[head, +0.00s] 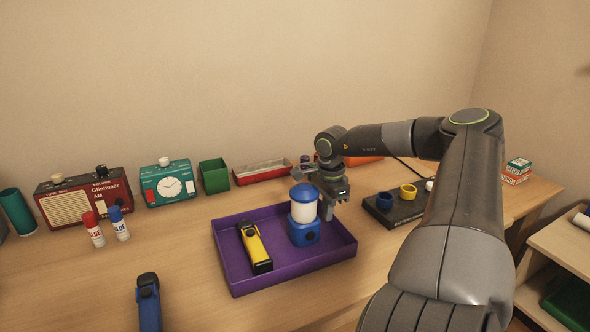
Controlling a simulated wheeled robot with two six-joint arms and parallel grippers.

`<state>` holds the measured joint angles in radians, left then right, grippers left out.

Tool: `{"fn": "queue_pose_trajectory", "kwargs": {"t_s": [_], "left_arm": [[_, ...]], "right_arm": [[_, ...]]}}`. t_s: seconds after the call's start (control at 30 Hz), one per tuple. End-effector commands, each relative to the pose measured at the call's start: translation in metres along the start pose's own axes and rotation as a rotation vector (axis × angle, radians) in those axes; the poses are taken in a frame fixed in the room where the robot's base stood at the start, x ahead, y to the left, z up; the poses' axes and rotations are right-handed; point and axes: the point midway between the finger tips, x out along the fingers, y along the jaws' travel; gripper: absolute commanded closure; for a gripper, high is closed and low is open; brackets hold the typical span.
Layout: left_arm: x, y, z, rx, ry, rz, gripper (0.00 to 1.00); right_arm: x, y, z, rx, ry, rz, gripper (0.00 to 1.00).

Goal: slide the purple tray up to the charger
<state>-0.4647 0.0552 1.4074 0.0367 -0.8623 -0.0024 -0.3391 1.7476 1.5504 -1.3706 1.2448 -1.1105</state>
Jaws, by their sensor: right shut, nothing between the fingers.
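The purple tray (283,280) lies on the wooden desk in the middle of the head view. A yellow torch (255,248) and a blue lantern (304,228) with a white globe are in it. The charger, seemingly the dark block (388,216) with a cable behind it, lies to the right of the tray with a gap of bare desk between. It bears a blue and a yellow ring. My right gripper (331,210) is shut and empty, pointing down just right of the lantern near the tray's back right side. Whether it touches the tray cannot be told. My left gripper is out of view.
The front left desk has free room.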

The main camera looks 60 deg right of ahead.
Motion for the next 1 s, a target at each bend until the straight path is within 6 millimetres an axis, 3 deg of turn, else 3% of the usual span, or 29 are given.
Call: {"fn": "queue_pose_trajectory", "kwargs": {"t_s": [0.5, 0.8, 1.0], "left_arm": [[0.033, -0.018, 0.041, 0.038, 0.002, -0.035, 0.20], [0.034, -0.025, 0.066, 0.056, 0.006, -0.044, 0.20], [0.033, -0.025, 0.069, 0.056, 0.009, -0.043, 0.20]], "right_arm": [[-0.002, 0.000, -0.034, 0.004, 0.002, 0.001, 1.00], [-0.003, 0.001, -0.078, 0.007, 0.004, 0.002, 1.00], [0.000, 0.001, -0.098, 0.004, 0.004, 0.001, 1.00]]}}
